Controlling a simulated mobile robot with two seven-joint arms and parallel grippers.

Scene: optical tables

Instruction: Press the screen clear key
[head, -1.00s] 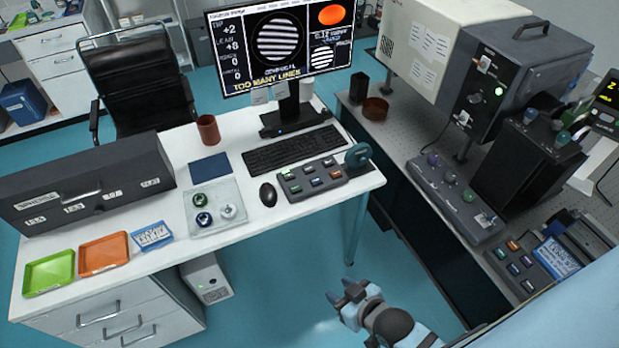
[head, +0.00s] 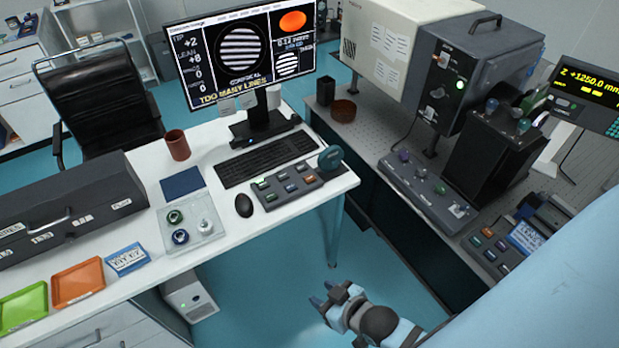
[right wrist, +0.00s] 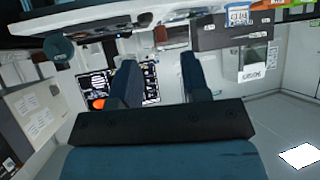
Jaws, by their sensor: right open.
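A grey keypad (head: 288,184) with several coloured keys lies on the white desk, right of the mouse. A second dark key panel (head: 492,247) with several coloured keys sits on the optical table at right. The key labels are too small to read, so I cannot tell which key is screen clear. The monitor (head: 243,62) shows striped discs and "TOO MANY LINES". My right gripper (head: 324,294) is open and empty over the floor, in front of the desk and apart from both panels; its two fingers also show spread in the right wrist view (right wrist: 159,78). My left gripper is out of view.
The white desk (head: 225,140) holds a keyboard (head: 268,160), mouse (head: 244,205), glass tray, mug, coloured trays and a long dark box. The optical table (head: 375,135) carries instruments and a yellow-lettered display (head: 590,92). Blue floor between them is clear.

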